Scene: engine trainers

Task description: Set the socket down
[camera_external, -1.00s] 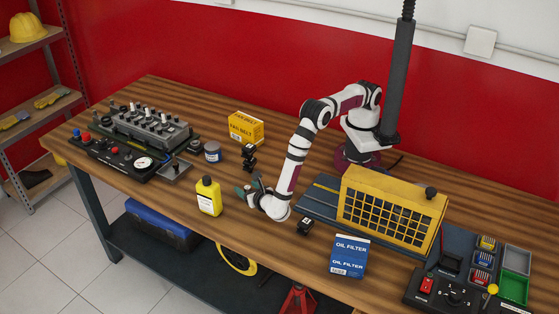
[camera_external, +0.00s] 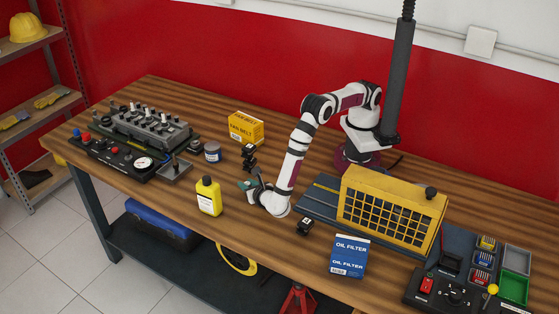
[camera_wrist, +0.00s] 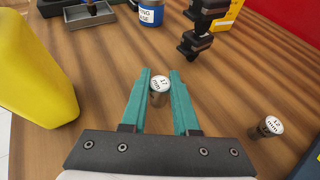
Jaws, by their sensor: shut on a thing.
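A small metal socket with a white top marked 17 mm (camera_wrist: 159,86) is between the teal fingertips of my gripper (camera_wrist: 160,82) in the wrist view. My gripper is shut on it, and the socket looks upright. I cannot tell whether its base touches the wood. In the external view my gripper (camera_external: 248,185) is low over the bench, just right of the yellow bottle, and the held socket is too small to make out. Another socket, marked 12 mm (camera_wrist: 270,127), stands on the bench right of my gripper in the wrist view.
A yellow bottle (camera_external: 208,197) stands close on the left. A blue-grey jar (camera_external: 213,152), a black clamp-like part (camera_external: 249,157) and a yellow fan belt box (camera_external: 246,128) stand behind. A grey tray (camera_external: 174,171) lies farther left. Bare wood surrounds the held socket.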

